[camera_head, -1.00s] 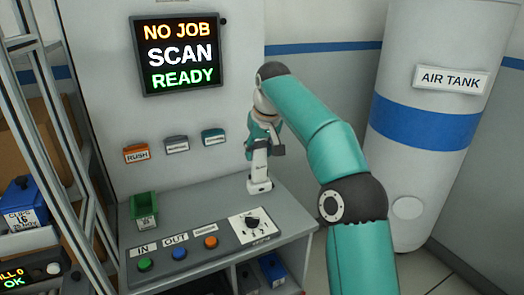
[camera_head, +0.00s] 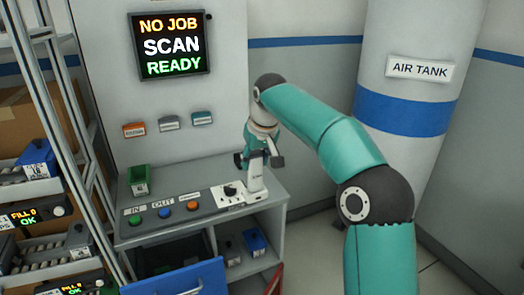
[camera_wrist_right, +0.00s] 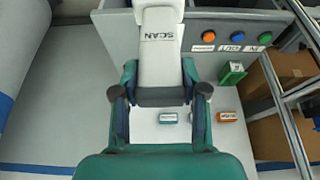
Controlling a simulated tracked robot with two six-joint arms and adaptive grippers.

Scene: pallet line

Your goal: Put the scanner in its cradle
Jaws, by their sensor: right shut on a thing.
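The scanner (camera_head: 256,180) is a pale, upright piece below my right gripper (camera_head: 258,150) in the head view. The scanner's lower end appears beside the dial on the grey console (camera_head: 150,228), near the right side. Whether it touches the console I cannot tell. I cannot make out a cradle. My left gripper is not in view.
A green bin (camera_head: 139,180) and several buttons are on the console. An open blue drawer (camera_head: 185,281) juts out below. A screen (camera_head: 171,45) reads NO JOB, SCAN, READY. A metal rack (camera_head: 62,110) stands left, an air tank (camera_head: 408,110) right.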

